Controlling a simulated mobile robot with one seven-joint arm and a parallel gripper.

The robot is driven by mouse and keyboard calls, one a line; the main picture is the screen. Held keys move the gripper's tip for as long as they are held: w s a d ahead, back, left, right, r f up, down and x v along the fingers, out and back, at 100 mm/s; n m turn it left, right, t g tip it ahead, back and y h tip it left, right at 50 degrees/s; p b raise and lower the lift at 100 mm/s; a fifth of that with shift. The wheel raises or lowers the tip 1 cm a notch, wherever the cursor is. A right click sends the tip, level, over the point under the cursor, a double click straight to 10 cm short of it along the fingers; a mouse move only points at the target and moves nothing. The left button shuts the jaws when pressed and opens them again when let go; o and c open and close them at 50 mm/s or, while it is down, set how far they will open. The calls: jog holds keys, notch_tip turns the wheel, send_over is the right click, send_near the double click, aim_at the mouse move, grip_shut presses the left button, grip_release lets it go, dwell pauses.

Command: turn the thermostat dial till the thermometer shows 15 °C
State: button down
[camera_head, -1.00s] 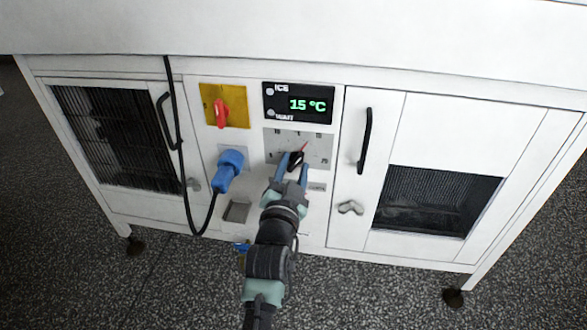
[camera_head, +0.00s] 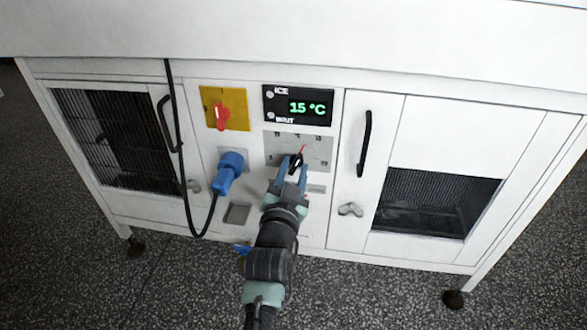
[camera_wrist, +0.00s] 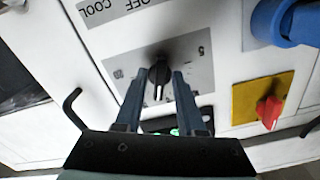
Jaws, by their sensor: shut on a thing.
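The thermostat dial (camera_head: 297,159) is a black knob with a red pointer on a grey scale plate (camera_head: 321,150). Its pointer tilts up and slightly right, between the middle marks. The thermometer display (camera_head: 308,107) above shows 15 °C in green. My gripper (camera_head: 292,165) reaches up from below, its blue fingers on either side of the knob, shut on it. In the wrist view the dial (camera_wrist: 158,74) sits between the fingertips of my gripper (camera_wrist: 157,82). The display is mostly hidden behind the gripper there.
A red switch on a yellow plate (camera_head: 238,107) is up left of the dial. A blue plug (camera_head: 227,174) with a black cable is left of my gripper. A door with a black handle (camera_head: 365,143) is to the right.

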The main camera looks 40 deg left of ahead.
jog(key=n, duration=0.5)
jog(key=shift+f+p, duration=0.1)
jog(key=shift+p, duration=0.3)
jog(key=shift+n, duration=0.3)
jog(key=c, duration=0.9)
grip_release()
jog(key=shift+s+d, duration=0.3)
jog(key=shift+s, duration=0.15)
jog(key=p+v, duration=0.1)
jog(key=v, duration=1.1)
jog(key=shift+p, duration=0.35)
jog(key=shift+a, duration=0.1)
